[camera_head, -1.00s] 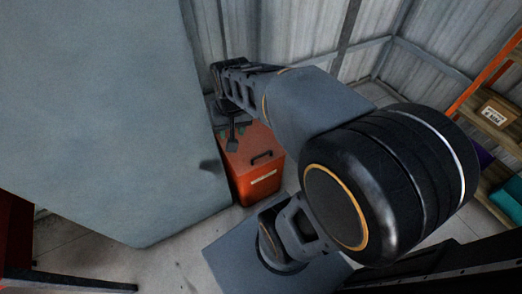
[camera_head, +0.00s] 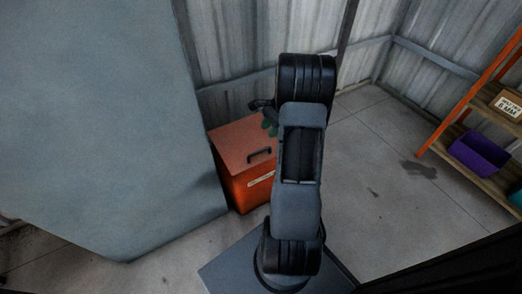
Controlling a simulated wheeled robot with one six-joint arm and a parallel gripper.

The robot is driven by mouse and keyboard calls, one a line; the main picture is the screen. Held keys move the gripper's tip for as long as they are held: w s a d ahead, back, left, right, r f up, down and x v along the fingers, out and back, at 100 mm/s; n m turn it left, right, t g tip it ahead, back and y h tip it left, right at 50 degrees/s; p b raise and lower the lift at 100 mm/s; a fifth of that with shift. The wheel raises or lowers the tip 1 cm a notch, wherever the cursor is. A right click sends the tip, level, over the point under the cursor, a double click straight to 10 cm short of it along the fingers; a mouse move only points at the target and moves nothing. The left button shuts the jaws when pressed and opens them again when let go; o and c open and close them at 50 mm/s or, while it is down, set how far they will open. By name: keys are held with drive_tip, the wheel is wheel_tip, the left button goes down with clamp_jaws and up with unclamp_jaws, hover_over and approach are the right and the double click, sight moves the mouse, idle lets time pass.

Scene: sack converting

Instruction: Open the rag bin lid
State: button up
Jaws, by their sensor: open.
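The rag bin (camera_head: 235,185) is an orange box with a pale label on its front, standing on the floor left of my arm. Its flat lid (camera_head: 236,143) lies shut on top, with a dark handle (camera_head: 260,155) near the front edge. My gripper (camera_head: 270,124) shows only in part beside the lid's back right, with green tips, and my arm hides the rest. It is open and apart from the handle. Whether it touches the lid I cannot tell.
A large grey panel (camera_head: 105,120) stands close along the bin's left side. Corrugated metal walls (camera_head: 235,50) are behind. A shelf rack (camera_head: 468,100) with a purple bin (camera_head: 478,152) is at the right. The floor (camera_head: 385,190) between is clear.

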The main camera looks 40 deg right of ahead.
sight(260, 150)
drive_tip(key=b+x, duration=0.3)
drive_tip(key=x, duration=0.7)
drive_tip(key=shift+c, duration=0.4)
drive_tip(key=shift+d+r, duration=0.1)
clamp_jaws()
